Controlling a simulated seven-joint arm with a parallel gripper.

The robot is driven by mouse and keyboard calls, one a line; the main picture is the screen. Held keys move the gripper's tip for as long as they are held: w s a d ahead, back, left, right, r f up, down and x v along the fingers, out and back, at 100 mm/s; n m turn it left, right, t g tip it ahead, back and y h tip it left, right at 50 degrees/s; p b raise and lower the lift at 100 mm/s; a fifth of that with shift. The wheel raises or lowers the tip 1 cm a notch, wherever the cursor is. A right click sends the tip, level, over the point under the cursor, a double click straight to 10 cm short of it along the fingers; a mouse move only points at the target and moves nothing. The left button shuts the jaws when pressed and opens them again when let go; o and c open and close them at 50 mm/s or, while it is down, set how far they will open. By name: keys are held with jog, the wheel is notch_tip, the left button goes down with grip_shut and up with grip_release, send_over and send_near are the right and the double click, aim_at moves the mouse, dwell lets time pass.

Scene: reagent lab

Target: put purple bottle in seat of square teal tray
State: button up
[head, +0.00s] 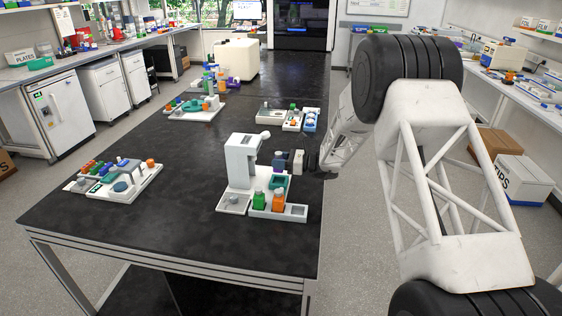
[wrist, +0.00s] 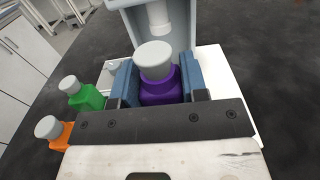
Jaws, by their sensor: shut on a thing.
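The purple bottle (wrist: 160,91) with a pale grey cap stands upright between the blue fingers of my gripper (wrist: 158,84) in the wrist view. My gripper is shut on it. In the head view my gripper (head: 282,160) is just right of the white stand's column, above a small teal square tray (head: 280,181). The bottle cannot be made out clearly there. The teal tray sits on the white base behind the green and orange bottles. It is hidden in the wrist view, and I cannot tell whether the bottle touches it.
A white stand (head: 241,160) rises close left of my gripper. A green bottle (head: 259,200) and an orange bottle (head: 278,201) stand in front of the teal tray. Other loaded trays lie farther left (head: 138,188) and behind (head: 193,115). The black table between them is clear.

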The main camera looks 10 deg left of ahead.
jog(key=shift+f, duration=0.1)
jog(key=shift+f, duration=1.7)
jog(key=shift+f, duration=1.25)
dwell(2.3)
jog(key=o, duration=1.4)
jog(key=shift+r, duration=0.25)
jog(key=shift+r, duration=3.25)
